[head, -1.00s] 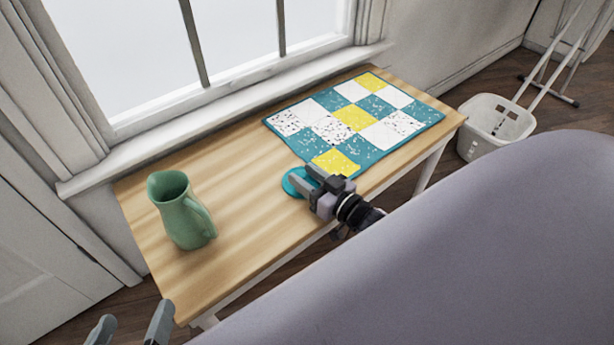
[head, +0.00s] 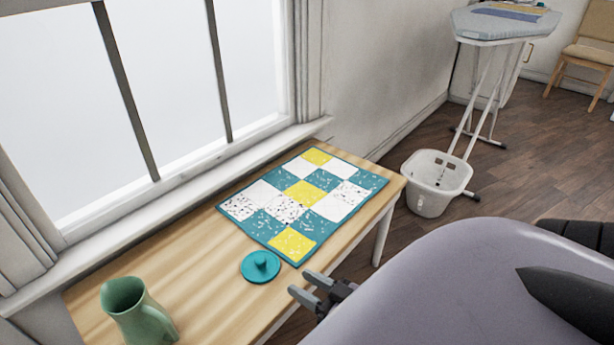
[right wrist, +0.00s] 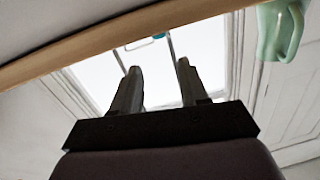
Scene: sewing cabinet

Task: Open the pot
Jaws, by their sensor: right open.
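A round teal lid (head: 261,266) with a small knob lies flat on the wooden table, beside the patchwork mat's near corner. A bit of its teal edge shows in the right wrist view (right wrist: 159,37). No pot that this lid fits is in view. My right gripper (head: 300,282) is open and empty, just off the table's front edge, to the right of the lid and apart from it. Its two spread fingers also show in the right wrist view (right wrist: 159,66). My left gripper is not in view.
A green pitcher (head: 139,312) stands at the table's near left. A teal, yellow and white patchwork mat (head: 345,205) covers the far part of the wooden table (head: 205,285). A white basket (head: 430,200) and an ironing board (head: 500,25) stand on the floor beyond.

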